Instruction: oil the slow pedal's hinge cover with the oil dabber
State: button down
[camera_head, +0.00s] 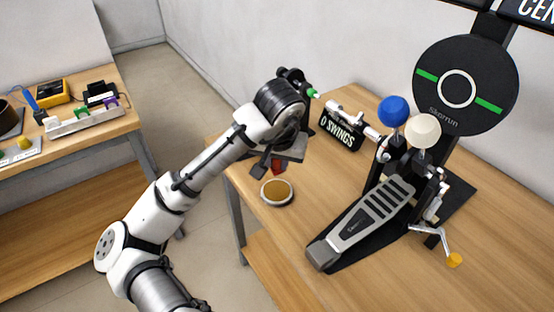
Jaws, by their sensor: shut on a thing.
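My gripper (271,166) is over the left end of the pedal table. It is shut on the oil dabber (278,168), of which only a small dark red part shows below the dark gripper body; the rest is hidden. A shallow round dish with an amber-brown inside (277,191) lies on the table just below it in the picture. The grey and black pedal (367,218) stands to the right on a black base, apart from my gripper. Its dark heel end (322,254) faces the front. I cannot tell which part is the hinge cover.
Behind the footboard stand a blue beater (393,111), a cream beater (424,130) and a round black pad (466,86). A black sign reading "0 SWINGS" (341,131) stands at the back. A yellow-tipped crank (453,259) sticks out right. Another bench (75,128) is far left.

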aim_at(277, 175)
jog(key=shift+f+b, duration=2.35)
jog(key=shift+f, duration=0.5)
jog(key=shift+f+b, duration=0.3)
jog(key=shift+f, duration=0.3)
jog(key=shift+r, duration=0.1)
notch_tip(277, 175, up, 7)
jog(key=p, duration=0.6)
jog(key=shift+p, duration=0.3)
dwell(0.3)
